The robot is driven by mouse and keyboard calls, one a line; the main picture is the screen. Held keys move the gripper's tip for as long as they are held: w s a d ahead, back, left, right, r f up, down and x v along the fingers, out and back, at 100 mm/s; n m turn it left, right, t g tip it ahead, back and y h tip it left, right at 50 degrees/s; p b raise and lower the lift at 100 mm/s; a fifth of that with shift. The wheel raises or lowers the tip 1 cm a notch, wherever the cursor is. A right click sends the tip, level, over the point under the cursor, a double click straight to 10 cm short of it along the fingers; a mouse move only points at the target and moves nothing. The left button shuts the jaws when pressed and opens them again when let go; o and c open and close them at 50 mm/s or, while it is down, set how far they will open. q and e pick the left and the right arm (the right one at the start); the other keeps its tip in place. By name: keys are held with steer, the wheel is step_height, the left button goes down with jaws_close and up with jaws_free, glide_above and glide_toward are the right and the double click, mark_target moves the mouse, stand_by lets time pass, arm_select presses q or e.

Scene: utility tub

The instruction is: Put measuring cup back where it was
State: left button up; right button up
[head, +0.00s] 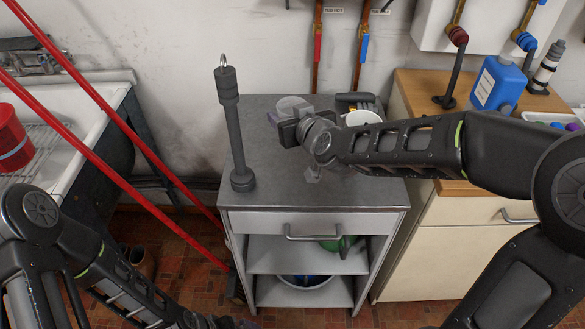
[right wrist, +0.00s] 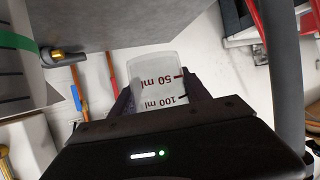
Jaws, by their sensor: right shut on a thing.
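The measuring cup (right wrist: 157,80) is clear, with red 50 ml and 100 ml marks that read upside down in the right wrist view. In the head view the cup (head: 291,103) shows as a pale round rim over the back of the grey cart top (head: 270,185). My right gripper (head: 286,121) is shut on the cup, with a dark finger on each side of it in the right wrist view (right wrist: 158,97). The gripper hides part of the cup in the head view, and I cannot tell its height above the top. My left arm shows at lower left, but its fingers are out of view.
A tall dark post (head: 231,130) with a ring stands at the cart's left. A white container (head: 363,118) and a dark item (head: 354,98) are behind my right forearm. A blue jug (head: 497,84) stands right.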

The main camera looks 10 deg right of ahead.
steer(key=b, duration=0.2)
glide_above(289, 158)
step_height(289, 158, down, 6)
steer(key=shift+s, duration=0.1)
steer(key=shift+f, duration=0.15)
steer(key=shift+f+b, duration=0.65)
steer(key=shift+f, duration=1.25)
steer(key=shift+f, duration=0.2)
steer(key=o, duration=1.5)
steer(key=shift+r, duration=0.1)
